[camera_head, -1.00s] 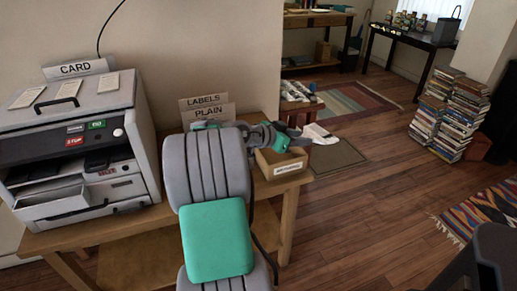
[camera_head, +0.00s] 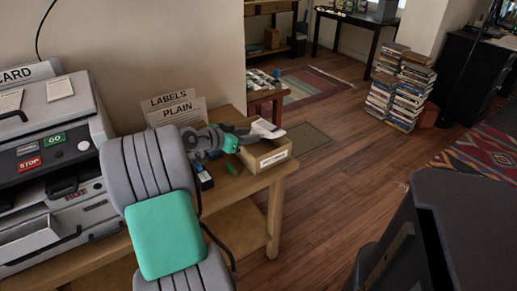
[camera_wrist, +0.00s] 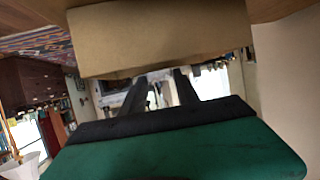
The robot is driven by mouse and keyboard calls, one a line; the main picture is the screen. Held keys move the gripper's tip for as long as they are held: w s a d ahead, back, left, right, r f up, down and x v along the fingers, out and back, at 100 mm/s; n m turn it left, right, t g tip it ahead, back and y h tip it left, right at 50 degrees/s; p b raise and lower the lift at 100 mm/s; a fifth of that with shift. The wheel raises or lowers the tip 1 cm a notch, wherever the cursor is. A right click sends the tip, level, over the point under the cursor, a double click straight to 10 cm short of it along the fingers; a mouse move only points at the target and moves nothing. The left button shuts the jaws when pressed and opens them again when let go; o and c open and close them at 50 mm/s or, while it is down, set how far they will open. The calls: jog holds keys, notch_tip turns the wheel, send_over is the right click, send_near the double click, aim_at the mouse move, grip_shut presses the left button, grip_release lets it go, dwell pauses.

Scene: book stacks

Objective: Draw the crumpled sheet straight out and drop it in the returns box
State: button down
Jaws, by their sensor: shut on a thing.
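My gripper (camera_head: 252,132) is shut on the crumpled white sheet (camera_head: 267,128), which shows at its fingertips in the head view. The sheet is over the opening of a small cardboard box (camera_head: 274,160) with a white label, taken as the returns box; its lettering is too small to read. The box stands on the wooden table's right end. I cannot tell whether the sheet touches the box. In the wrist view, a brown wall, probably the box (camera_wrist: 165,38), fills the top, just beyond my dark fingers (camera_wrist: 168,88); the sheet is hard to make out there.
The grey machine (camera_head: 55,160) with its open tray (camera_head: 28,238) stands at the left of the table (camera_head: 238,189). LABELS and PLAIN signs (camera_head: 178,108) stand behind my arm. A small green object (camera_head: 237,171) lies before the box. Book stacks (camera_head: 401,88) stand on the floor.

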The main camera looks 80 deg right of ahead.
jog(key=c, duration=0.8)
grip_release()
jog(key=shift+c, duration=0.2)
jog(key=s+a+r+p, duration=0.3)
jog(key=s+a+r, duration=0.1)
jog(key=a+r, duration=0.9)
jog(key=shift+a, duration=0.2)
